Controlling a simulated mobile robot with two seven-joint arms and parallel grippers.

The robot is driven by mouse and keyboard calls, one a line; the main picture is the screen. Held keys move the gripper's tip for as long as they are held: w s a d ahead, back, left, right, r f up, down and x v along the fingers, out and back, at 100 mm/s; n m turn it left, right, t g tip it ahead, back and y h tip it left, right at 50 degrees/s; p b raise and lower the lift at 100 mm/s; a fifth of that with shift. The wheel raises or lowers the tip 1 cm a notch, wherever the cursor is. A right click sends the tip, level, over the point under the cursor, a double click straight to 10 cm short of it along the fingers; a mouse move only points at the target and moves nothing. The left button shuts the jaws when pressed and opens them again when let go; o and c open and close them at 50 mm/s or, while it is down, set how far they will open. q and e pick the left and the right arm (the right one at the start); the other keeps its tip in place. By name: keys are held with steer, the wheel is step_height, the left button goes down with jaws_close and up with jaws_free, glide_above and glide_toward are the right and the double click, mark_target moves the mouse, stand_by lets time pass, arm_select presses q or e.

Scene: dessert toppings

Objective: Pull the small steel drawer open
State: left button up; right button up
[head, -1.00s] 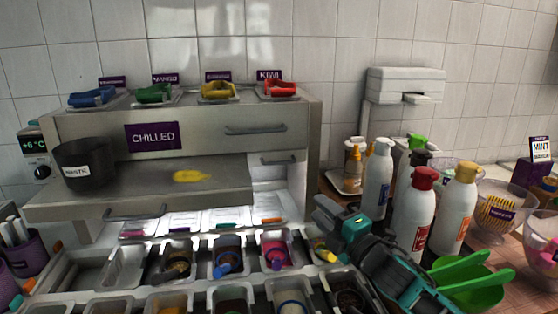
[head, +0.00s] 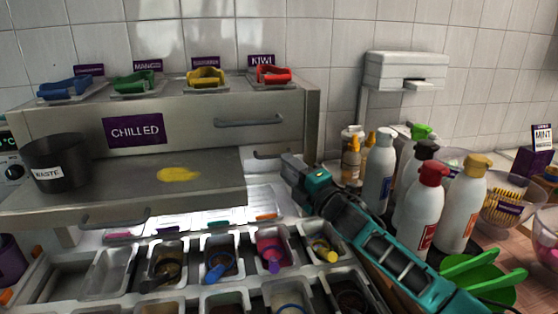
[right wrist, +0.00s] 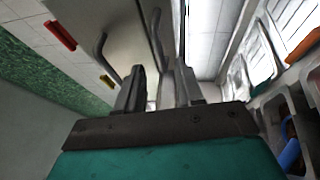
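The small steel drawer shows by its short bar handle (head: 275,153) at the right end of the chilled unit, below the longer handle. Its front is mostly dark and partly hidden, and it looks closed. My right gripper (head: 287,172) is just below and right of that handle in the head view. In the right wrist view my gripper (right wrist: 160,88) has its two dark fingers apart. The small handle (right wrist: 156,36) runs up ahead of the gap between them; contact cannot be told. My left gripper is out of view.
A steel shelf (head: 120,190) with a yellow spill and a waste pot (head: 55,165) juts out to the left. Topping trays (head: 220,258) lie below. Bottles (head: 425,205) and green scoops (head: 480,275) stand close right of my arm.

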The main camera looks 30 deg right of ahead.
mark_target(277, 157)
steer(key=shift+b+x, duration=0.35)
steer(key=shift+x, duration=2.05)
jaws_close()
steer(key=shift+f, duration=0.1)
